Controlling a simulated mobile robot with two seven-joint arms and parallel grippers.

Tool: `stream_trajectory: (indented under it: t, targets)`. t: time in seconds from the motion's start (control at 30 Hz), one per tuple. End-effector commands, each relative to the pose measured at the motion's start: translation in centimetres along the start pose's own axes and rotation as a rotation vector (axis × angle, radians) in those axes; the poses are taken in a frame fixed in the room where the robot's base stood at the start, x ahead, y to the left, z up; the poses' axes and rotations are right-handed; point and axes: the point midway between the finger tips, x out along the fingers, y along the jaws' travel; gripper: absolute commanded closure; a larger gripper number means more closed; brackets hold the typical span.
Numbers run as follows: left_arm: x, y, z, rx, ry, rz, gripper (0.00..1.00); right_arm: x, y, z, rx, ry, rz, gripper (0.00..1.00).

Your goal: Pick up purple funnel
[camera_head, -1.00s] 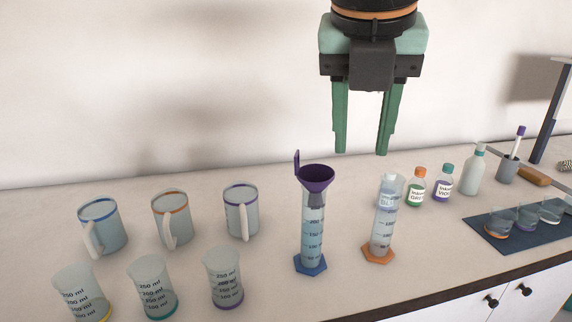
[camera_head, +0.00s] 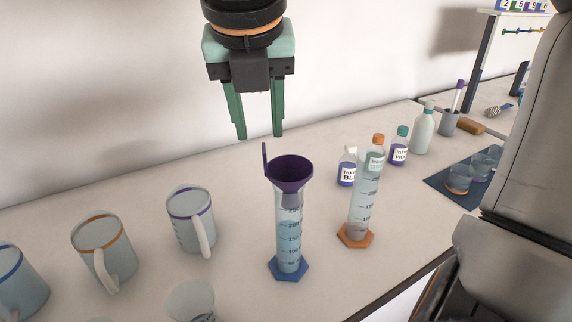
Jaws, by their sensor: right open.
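The purple funnel (camera_head: 290,172) sits in the mouth of a clear measuring cylinder (camera_head: 289,236) with a blue hexagonal foot. A thin purple tab stands up at the left of its rim. My right gripper (camera_head: 259,134) is open and empty. In the picture its fingertips show above and slightly left of the funnel, pointing down and apart from it. The funnel's stem shows through the top of the cylinder. My left gripper is not in view.
A second cylinder (camera_head: 362,205) with an orange foot stands close at the right. A purple-rimmed mug (camera_head: 188,222) and an orange-rimmed mug (camera_head: 103,252) stand to the left. Small ink bottles (camera_head: 398,147) stand behind right. A blue mat (camera_head: 440,183) holds small dishes.

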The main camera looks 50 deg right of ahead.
Motion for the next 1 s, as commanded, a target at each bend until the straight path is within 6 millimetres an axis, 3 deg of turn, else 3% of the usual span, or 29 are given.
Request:
stream_trajectory:
  t: [0.23,0.5,0.8,1.0]
  targets:
    - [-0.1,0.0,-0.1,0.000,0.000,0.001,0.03,2.1,-0.1,0.0,-0.001,0.003,-0.001,0.59]
    - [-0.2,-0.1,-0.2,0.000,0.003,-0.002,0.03,5.8,-0.3,0.2,0.000,0.002,0.001,0.59]
    - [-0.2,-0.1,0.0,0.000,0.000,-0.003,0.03,6.3,-0.3,0.2,0.001,-0.002,0.002,0.59]
    - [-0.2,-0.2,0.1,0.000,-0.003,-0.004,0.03,6.3,-0.3,0.2,0.001,-0.002,0.002,0.81]
